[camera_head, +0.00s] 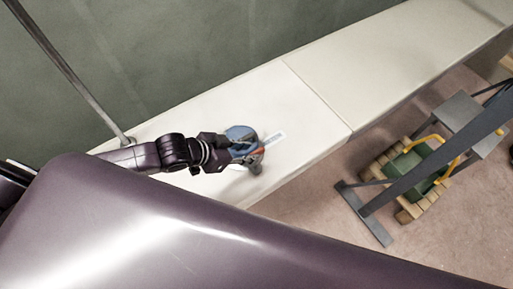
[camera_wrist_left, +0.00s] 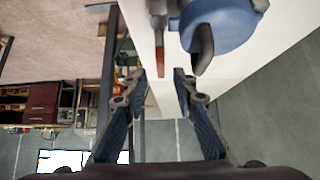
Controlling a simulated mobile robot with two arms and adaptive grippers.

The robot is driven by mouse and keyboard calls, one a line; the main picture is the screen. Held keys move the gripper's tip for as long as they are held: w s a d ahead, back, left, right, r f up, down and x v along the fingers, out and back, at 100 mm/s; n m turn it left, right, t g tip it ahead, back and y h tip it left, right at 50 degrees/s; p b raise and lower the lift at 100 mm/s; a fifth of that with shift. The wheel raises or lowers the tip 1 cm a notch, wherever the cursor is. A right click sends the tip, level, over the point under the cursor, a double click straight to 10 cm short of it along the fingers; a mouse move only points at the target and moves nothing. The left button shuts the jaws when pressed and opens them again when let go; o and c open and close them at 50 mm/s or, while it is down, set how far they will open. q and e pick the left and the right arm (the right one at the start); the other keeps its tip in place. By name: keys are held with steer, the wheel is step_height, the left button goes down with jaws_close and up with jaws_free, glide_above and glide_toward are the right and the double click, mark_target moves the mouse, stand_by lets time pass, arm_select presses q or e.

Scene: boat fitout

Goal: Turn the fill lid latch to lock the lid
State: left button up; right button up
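The blue round fill lid (camera_head: 240,132) sits on the pale deck, partly hidden by my left gripper in the head view. In the left wrist view the lid (camera_wrist_left: 226,24) is at the top right, with a curved grey latch-like piece (camera_wrist_left: 205,52) at its edge. My left gripper (camera_head: 238,150) is at the lid's near side. In the wrist view its two fingers (camera_wrist_left: 159,76) are apart, with nothing seen held between them. A thin grey and red piece (camera_wrist_left: 158,40) shows beyond the gap. I cannot tell whether a finger touches the latch. My right gripper is out of view.
A white label strip (camera_head: 274,139) lies on the deck beside the lid. A metal post (camera_head: 70,72) rises on the left. A grey stand (camera_head: 405,175) and a green case on a wooden pallet (camera_head: 408,213) occupy the floor at right. The deck beyond is clear.

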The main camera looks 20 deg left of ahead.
mark_target(256, 151)
arm_select(q)
steer(key=x, duration=0.3)
steer(key=shift+w+d+f, duration=0.15)
steer(key=shift+w+f, duration=0.05)
steer(key=shift+w, duration=0.05)
steer(key=shift+w+d+f, duration=0.2)
steer(key=shift+f, duration=0.15)
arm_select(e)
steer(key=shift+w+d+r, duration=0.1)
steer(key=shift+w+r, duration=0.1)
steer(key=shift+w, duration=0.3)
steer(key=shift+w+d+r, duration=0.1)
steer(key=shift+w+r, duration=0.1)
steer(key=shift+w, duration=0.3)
arm_select(q)
steer(key=c, duration=0.7)
jaws_close()
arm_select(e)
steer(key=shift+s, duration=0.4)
